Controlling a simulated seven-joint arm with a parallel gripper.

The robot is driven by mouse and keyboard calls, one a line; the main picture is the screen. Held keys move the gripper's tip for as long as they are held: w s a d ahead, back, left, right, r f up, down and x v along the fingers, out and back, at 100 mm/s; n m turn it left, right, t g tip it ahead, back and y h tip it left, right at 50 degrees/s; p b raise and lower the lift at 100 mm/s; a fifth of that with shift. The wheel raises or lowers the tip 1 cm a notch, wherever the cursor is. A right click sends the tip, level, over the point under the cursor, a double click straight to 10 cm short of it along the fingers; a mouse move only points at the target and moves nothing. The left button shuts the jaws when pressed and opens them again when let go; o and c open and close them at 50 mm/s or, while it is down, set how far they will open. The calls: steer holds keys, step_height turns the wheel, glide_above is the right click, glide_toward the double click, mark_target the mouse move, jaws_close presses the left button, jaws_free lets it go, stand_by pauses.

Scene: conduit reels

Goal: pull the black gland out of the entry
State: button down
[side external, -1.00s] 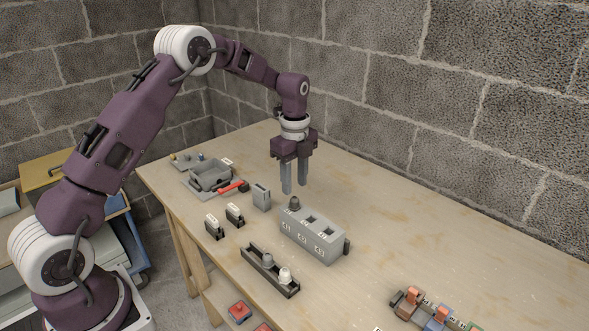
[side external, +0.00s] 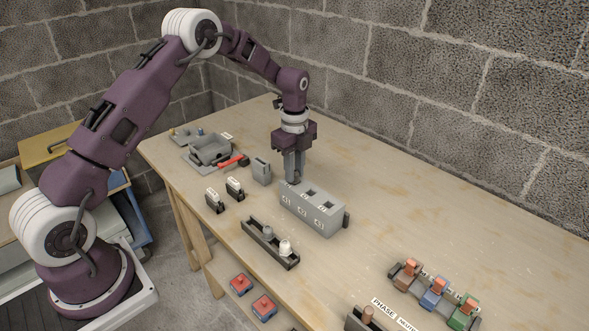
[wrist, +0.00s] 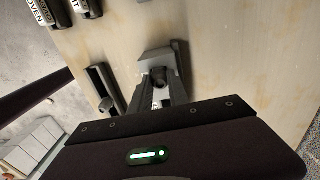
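The grey entry box (side external: 313,208) stands on the bench with square openings along its top and small labels on its front. The black gland (wrist: 159,76) stands in the entry at the box's left end; in the side view it is mostly hidden by the fingers. My gripper (side external: 294,178) points straight down with its fingertips low at that end, around the gland. In the wrist view the gland shows between the fingers. Whether the fingers press on it cannot be told.
A dark holder (side external: 258,238) with a grey and a white gland stands in front of the box. Small labelled blocks (side external: 234,187), an upright grey block (side external: 261,170) and a red-handled tool (side external: 232,160) lie to the left. Coloured clamps (side external: 434,294) stand front right.

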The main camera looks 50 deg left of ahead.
steer(key=shift+r, duration=1)
steer(key=shift+r, duration=1.1)
steer(key=shift+r, duration=1.4)
